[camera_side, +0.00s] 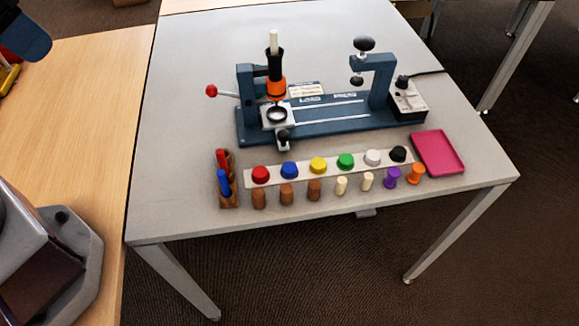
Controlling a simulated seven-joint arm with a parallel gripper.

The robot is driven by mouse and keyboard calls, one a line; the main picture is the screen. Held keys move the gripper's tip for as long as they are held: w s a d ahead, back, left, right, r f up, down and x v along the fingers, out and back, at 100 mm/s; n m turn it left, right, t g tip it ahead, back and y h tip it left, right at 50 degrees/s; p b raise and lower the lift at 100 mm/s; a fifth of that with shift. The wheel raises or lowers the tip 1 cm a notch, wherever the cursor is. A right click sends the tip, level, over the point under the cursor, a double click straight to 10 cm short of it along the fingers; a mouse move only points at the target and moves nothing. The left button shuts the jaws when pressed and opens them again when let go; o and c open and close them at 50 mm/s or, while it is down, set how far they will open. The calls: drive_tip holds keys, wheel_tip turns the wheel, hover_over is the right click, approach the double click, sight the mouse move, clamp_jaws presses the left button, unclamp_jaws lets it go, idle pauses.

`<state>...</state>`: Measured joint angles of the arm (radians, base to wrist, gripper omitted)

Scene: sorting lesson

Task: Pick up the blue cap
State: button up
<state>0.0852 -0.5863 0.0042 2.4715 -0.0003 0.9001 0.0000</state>
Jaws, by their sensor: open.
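The blue cap (289,170) sits on a pale strip (331,170) near the front of the grey table. It is second from the left, between a red cap (260,174) and a yellow cap (318,164). Green (346,160), white (373,157) and black (398,154) caps follow to the right on the same strip. Nothing touches the blue cap from above. My gripper is not recognisable in this view.
Several small pegs (314,189) stand before the strip. A wooden holder (229,194) with red and blue sticks is at its left, a pink tray (438,152) at its right. A blue press fixture (330,122) stands behind. Bare table (180,120) lies left.

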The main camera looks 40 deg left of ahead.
drive_tip(key=w+d+f+n+g, duration=0.1)
drive_tip(key=w+d+f+g, duration=0.2)
drive_tip(key=w+d+f, duration=0.55)
drive_tip(key=n+g, duration=0.1)
drive_tip(key=n, duration=1.4)
hover_over(290, 167)
wheel_tip(290, 167, down, 12)
wheel_tip(290, 167, down, 12)
drive_tip(key=c, duration=0.7)
